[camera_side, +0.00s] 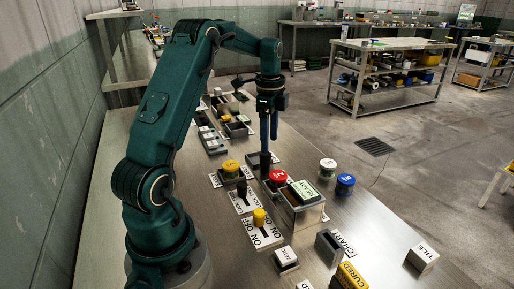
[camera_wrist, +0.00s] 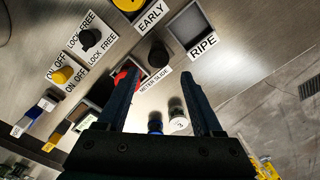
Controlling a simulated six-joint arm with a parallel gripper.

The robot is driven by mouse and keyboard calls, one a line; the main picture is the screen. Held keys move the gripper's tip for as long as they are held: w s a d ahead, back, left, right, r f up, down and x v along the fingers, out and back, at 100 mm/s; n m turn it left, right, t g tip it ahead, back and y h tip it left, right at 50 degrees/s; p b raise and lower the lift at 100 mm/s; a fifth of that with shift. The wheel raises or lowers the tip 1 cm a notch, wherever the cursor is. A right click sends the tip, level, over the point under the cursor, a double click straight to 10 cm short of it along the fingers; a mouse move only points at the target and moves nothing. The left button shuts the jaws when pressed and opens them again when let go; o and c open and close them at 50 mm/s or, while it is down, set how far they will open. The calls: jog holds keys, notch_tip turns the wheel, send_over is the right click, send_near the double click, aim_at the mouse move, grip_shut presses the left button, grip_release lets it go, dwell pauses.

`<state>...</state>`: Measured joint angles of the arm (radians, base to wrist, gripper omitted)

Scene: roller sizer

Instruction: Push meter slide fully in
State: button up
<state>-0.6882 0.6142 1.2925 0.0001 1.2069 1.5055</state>
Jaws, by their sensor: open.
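The METER SLIDE label (camera_wrist: 154,80) lies on the metal bench in the wrist view. A black knob (camera_wrist: 157,54) stands beside it, and I take it to be the slide's handle. In the side view a dark upright post (camera_side: 265,165) below my gripper looks like the same handle. My gripper (camera_side: 270,134) points down over this spot, with its fingers open. In the wrist view the gripper (camera_wrist: 163,82) has empty space between its fingertips, and the knob shows beyond them. I cannot tell the exact gap to the knob or how far in the slide sits.
A red button (camera_side: 278,176) and a READY box (camera_side: 303,209) stand close by. The RIPE bin (camera_wrist: 190,28) is beside the knob. A yellow ON/OFF knob (camera_side: 259,217), a LOCK/FREE knob (camera_wrist: 90,38), a white-topped jar (camera_side: 327,168) and a blue jar (camera_side: 345,184) stand around. Bare bench lies to the right.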

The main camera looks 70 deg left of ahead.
aim_at(265, 155)
jog(key=shift+s+a+f, duration=0.2)
jog(key=shift+s+f, duration=0.05)
jog(key=shift+f, duration=0.2)
jog(key=shift+s+a+f, duration=0.15)
jog(key=shift+s+f, duration=0.05)
jog(key=shift+f, duration=2.4)
grip_shut()
jog(key=shift+r, duration=0.1)
